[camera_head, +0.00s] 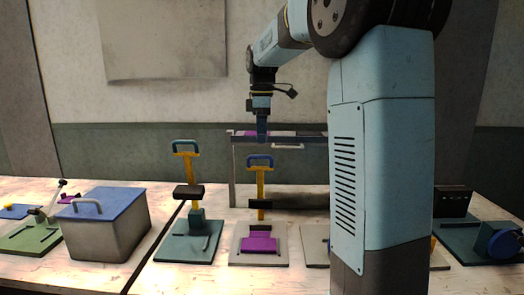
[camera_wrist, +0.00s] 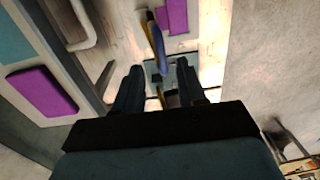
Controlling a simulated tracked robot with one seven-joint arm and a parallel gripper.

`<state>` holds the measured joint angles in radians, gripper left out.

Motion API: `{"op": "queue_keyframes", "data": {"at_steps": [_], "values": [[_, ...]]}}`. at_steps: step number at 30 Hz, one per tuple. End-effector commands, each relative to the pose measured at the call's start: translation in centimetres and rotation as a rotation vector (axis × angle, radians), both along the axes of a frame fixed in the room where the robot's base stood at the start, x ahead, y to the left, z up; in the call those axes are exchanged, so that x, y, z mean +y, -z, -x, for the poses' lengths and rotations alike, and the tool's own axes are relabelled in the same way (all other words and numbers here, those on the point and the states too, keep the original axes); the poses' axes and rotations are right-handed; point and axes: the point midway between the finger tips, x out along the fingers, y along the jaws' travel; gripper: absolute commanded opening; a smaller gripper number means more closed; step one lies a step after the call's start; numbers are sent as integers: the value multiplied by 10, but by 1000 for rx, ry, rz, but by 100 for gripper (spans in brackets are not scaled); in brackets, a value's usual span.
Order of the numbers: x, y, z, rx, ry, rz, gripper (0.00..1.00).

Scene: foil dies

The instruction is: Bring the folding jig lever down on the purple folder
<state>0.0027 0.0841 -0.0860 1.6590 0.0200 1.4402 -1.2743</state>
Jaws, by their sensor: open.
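The folding jig on a light grey base (camera_head: 240,254) holds a flat purple folder (camera_head: 259,242). Its yellow lever (camera_head: 261,184) stands upright, with a blue loop handle (camera_head: 260,157) on top and a dark bar low down. My gripper (camera_head: 262,137) points down just above this handle in the head view. In the wrist view my gripper (camera_wrist: 160,85) is open, its two dark fingers apart. A blue and yellow handle (camera_wrist: 156,42) shows just beyond the fingertips, and purple pieces (camera_wrist: 172,16) lie past it. I cannot tell whether fingers and handle touch.
A similar jig (camera_head: 188,243) on a teal base, its lever also upright, stands to the left. A grey bin with a blue lid (camera_head: 105,205) stands further left. A raised shelf (camera_head: 233,175) with purple pieces stands behind. My arm hides part of the table right of centre.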

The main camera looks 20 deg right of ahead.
Motion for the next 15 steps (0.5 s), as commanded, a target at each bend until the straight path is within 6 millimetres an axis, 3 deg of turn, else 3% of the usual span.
{"op": "queue_keyframes", "data": {"at_steps": [6, 15], "values": [[1, 34, 1, 2, 0, 0, 40], [1, 53, 2, 0, 0, 0, 40]]}}
